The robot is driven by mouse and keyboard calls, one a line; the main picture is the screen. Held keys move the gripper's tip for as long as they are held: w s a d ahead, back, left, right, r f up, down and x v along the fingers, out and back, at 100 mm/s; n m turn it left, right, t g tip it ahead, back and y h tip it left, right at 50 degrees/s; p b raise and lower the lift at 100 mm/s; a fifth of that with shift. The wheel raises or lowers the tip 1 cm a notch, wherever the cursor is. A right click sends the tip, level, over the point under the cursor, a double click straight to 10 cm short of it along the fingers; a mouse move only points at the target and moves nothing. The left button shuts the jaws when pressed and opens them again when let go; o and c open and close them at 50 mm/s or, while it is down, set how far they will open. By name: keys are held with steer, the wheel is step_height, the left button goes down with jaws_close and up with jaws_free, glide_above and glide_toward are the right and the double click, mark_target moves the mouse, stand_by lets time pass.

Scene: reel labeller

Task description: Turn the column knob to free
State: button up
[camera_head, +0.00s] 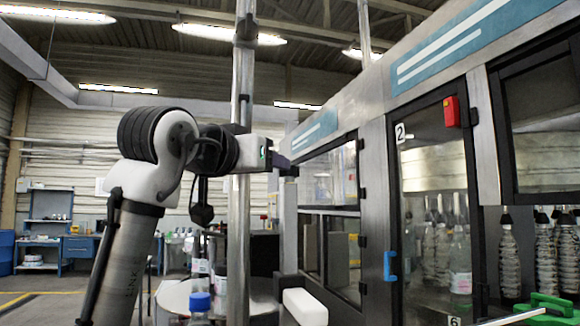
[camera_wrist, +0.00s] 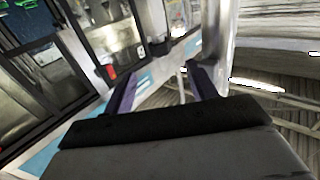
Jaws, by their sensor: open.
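My gripper (camera_head: 284,163) is at the end of my raised arm, pointing right, close to the top of a grey upright post (camera_head: 289,225). In the wrist view its two purple fingers (camera_wrist: 163,72) stand apart with nothing between them. A dark piece (camera_head: 292,171) sits at the post's top beside the fingertips; I cannot tell whether it is the column knob or touches the fingers. A tall steel column (camera_head: 241,75) stands just left of it, partly behind my arm. I cannot make out any knob marking or its setting.
The labeller's glazed cabinet (camera_head: 372,150) fills the right side, with a red device (camera_head: 451,111) and a blue handle (camera_head: 390,266) on its doors. Open floor lies at left.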

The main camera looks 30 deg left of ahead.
mark_target(288, 177)
steer(key=w+p, duration=0.1)
steer(key=w, duration=0.2)
steer(key=w+a+p, duration=0.1)
steer(key=w, duration=0.2)
steer(key=w+p, duration=0.1)
steer(key=w, duration=0.2)
steer(key=shift+w+a+r, duration=0.15)
steer(key=shift+w, duration=0.2)
steer(key=shift+w+p, duration=0.35)
steer(key=shift+w, duration=0.3)
steer(key=c, duration=1)
steer(key=shift+f, duration=0.2)
